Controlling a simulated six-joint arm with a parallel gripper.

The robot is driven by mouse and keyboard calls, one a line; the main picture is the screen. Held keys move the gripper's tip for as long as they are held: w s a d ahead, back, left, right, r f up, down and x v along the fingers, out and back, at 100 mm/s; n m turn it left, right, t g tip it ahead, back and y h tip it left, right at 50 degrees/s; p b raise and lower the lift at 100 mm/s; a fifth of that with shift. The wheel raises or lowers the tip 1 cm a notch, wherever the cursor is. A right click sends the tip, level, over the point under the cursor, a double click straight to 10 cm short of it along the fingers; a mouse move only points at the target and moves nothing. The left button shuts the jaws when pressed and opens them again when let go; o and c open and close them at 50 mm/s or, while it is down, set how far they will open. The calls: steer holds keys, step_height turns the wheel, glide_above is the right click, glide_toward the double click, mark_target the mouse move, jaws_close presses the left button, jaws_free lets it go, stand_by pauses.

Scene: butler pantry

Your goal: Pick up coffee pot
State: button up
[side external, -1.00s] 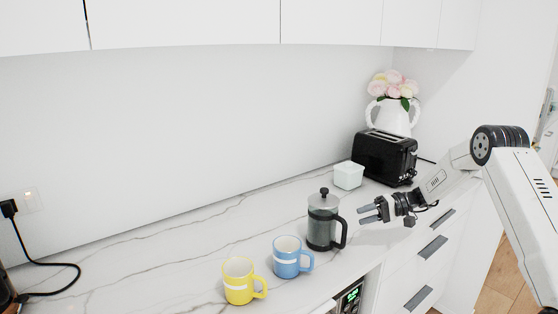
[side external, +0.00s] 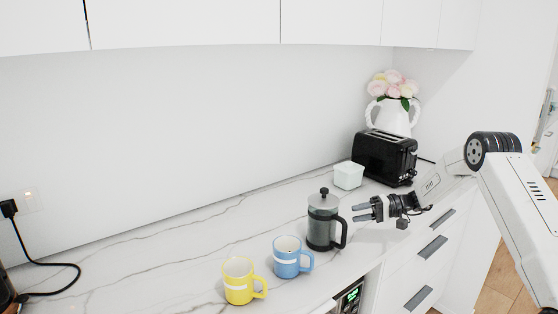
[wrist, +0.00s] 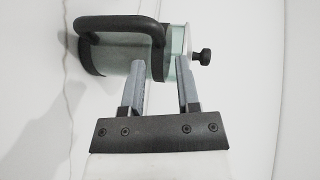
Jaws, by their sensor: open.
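The coffee pot (side external: 322,222) is a glass French press with a black handle, a grey lid and a black knob. It stands upright on the marble counter. My gripper (side external: 358,212) is just to its right, at about the height of the handle, open and empty. In the wrist view the pot (wrist: 125,55) lies sideways in the picture, ahead of my open gripper (wrist: 161,62). The handle is at the upper left of the fingers and the knob is beyond the right finger. Whether a fingertip touches the pot, I cannot tell.
A blue mug (side external: 287,262) and a yellow mug (side external: 238,285) stand left of the pot. A small pale container (side external: 348,176) and a black toaster (side external: 384,158) are behind my gripper, with a white flower vase (side external: 394,117) at the back. The left counter is mostly clear.

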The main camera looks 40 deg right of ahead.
mark_target(328, 227)
steer(key=shift+x, duration=2.55)
jaws_close()
steer(key=shift+r, duration=0.1)
